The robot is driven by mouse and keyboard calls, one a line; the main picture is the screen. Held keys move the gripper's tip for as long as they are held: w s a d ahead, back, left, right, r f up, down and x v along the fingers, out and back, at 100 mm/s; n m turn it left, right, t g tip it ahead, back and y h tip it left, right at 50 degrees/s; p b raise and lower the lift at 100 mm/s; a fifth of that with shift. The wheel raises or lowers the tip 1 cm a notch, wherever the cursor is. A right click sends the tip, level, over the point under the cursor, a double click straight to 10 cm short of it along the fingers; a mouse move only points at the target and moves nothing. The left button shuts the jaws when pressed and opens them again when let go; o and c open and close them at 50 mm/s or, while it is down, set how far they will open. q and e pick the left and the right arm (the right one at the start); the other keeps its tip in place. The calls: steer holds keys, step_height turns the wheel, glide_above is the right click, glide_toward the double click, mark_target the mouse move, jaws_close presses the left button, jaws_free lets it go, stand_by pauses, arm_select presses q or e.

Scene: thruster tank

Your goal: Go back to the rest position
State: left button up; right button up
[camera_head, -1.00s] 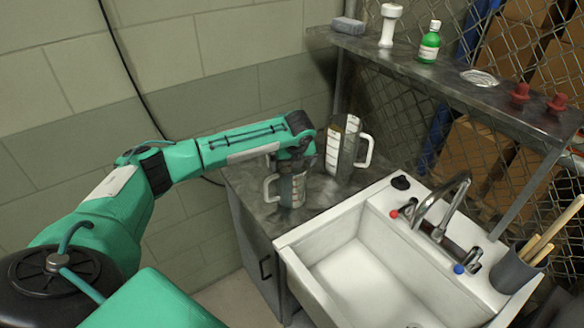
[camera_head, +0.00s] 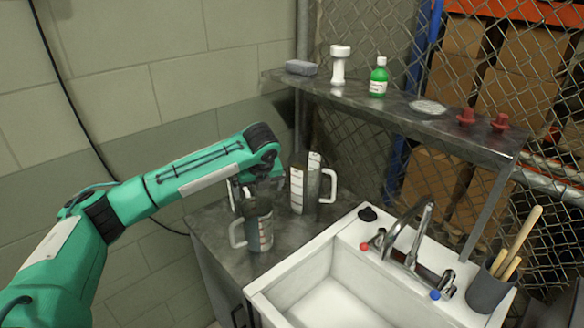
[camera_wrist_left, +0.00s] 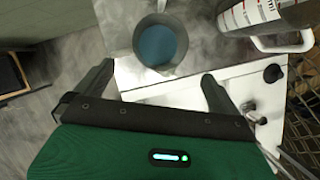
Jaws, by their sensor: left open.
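A small clear measuring jug (camera_head: 262,232) with a handle at its left stands upright on the grey counter (camera_head: 215,225). In the left wrist view the jug (camera_wrist_left: 160,45) shows from above, with blue liquid inside. My left gripper (camera_head: 248,198) is above and close to this jug. In the left wrist view its two spread fingers (camera_wrist_left: 157,80) have nothing between them, and the jug lies beyond the tips. A taller jug with a white scale (camera_head: 298,188) stands behind, to the right. My right gripper is not in view.
A white sink (camera_head: 285,300) with a tap (camera_head: 415,225) adjoins the counter at right. A metal shelf (camera_head: 400,108) above holds a green bottle (camera_head: 379,78), a white object (camera_head: 339,66) and red knobs (camera_head: 466,117). A grey cup with sticks (camera_head: 488,288) stands beside the sink.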

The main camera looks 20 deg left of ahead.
arm_select(q)
steer(key=s+d+f+n+h, duration=0.2)
steer(key=s+d+f+n, duration=0.2)
steer(key=s+d+f, duration=0.5)
steer(key=s+d+f+n+h, duration=0.2)
steer(key=s+d+f+n, duration=0.3)
steer(key=s+d+f, duration=0.5)
steer(key=s+a+f+n, duration=0.1)
steer(key=s+a+n, duration=0.2)
steer(key=s+n, duration=1.45)
step_height(320, 180, down, 30)
steer(key=s+m, duration=0.2)
steer(key=s+a+f+g, duration=0.2)
steer(key=s+a+f, duration=0.1)
steer(key=s+f, duration=1.6)
steer(key=shift+s+f+y, duration=0.2)
steer(key=shift+f+y, duration=0.2)
steer(key=shift+f, duration=0.5)
